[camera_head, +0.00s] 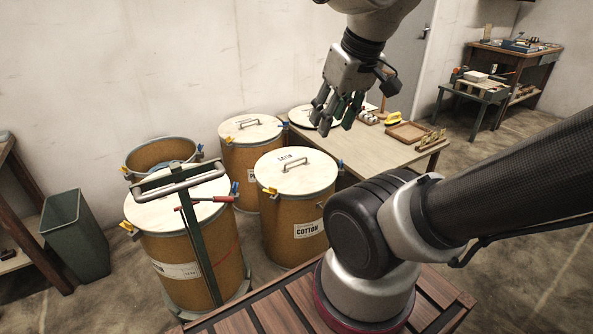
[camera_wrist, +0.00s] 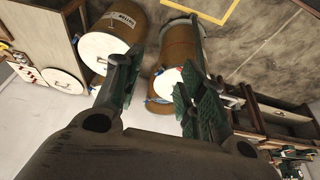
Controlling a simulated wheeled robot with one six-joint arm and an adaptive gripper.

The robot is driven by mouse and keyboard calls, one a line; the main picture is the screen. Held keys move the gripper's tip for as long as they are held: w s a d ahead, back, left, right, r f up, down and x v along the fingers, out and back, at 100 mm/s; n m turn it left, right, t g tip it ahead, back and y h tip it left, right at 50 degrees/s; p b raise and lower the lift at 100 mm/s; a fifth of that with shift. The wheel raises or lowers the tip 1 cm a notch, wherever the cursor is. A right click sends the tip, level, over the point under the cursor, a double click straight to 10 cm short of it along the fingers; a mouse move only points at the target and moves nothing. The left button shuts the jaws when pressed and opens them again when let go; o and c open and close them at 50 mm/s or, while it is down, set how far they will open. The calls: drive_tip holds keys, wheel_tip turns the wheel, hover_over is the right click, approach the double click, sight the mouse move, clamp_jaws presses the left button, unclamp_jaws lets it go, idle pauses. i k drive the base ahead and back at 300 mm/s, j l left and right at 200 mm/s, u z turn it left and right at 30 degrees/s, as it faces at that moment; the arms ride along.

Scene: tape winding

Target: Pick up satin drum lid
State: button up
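The satin drum lid (camera_head: 295,178) is a pale round disc with a metal handle and the word SATIN near its far edge. It lies on the brown drum labelled COTTON (camera_head: 310,228). My gripper (camera_head: 337,122) is open and empty, up in the air beyond and to the right of this lid, in front of the work table. In the wrist view the fingers of my gripper (camera_wrist: 160,75) are spread apart. A pale lid on a labelled drum shows behind the left finger (camera_wrist: 98,48); it looks like the same lid, partly hidden.
Another lidded drum (camera_head: 252,160) stands behind, an open drum (camera_head: 160,154) at left, and a lidded drum (camera_head: 185,262) in a green hand truck (camera_head: 200,235) at front left. The work table (camera_head: 375,150) holds another lid (camera_head: 302,116), partly hidden, and a wooden tray (camera_head: 408,132).

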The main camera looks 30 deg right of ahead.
sight(294, 170)
drive_tip(key=i+l+z, duration=0.25)
drive_tip(key=i+l, duration=0.2)
drive_tip(key=i+l+z, duration=0.25)
drive_tip(key=i, duration=0.25)
drive_tip(key=i+l+z, duration=0.25)
drive_tip(key=i, duration=0.25)
